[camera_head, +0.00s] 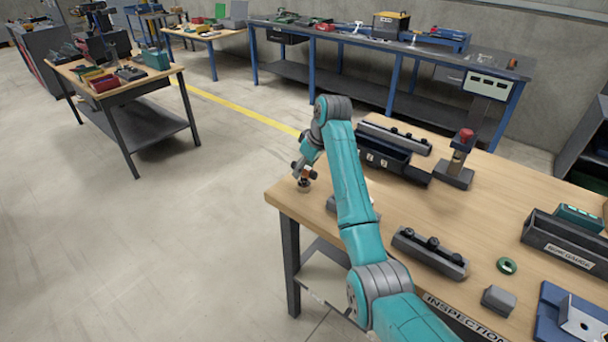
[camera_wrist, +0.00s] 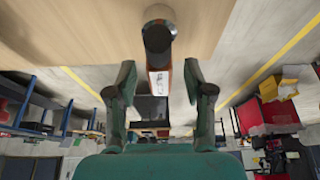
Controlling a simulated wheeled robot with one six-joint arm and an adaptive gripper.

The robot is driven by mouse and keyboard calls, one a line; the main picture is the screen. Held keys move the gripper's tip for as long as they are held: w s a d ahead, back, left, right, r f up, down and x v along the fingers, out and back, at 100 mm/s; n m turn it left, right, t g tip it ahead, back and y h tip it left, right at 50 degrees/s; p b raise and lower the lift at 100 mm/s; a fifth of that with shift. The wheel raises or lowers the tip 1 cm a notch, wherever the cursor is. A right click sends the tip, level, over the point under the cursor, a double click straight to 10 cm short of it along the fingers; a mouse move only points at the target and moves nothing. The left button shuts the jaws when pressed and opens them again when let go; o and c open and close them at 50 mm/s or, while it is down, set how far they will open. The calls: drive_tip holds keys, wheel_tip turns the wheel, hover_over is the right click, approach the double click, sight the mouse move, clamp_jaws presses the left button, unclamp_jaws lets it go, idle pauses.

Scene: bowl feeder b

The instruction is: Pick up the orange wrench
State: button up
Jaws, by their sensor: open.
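A small upright orange and dark object (camera_head: 305,174) stands on a round grey base at the near-left corner of the inspection table. It is likely the orange wrench, but its full shape is hard to make out. In the wrist view it shows as a dark round end (camera_wrist: 157,38) with a pale label and orange-brown edges below. My gripper (camera_head: 302,170) is at this object, and in the wrist view my gripper (camera_wrist: 158,82) is open, with one finger on each side of it. Gaps show between the fingers and the object.
Open floor lies left of the table. Other benches stand farther back.

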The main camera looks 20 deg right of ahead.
drive_tip(key=shift+x, duration=1.3)
clamp_jaws()
drive_tip(key=shift+r, duration=0.15)
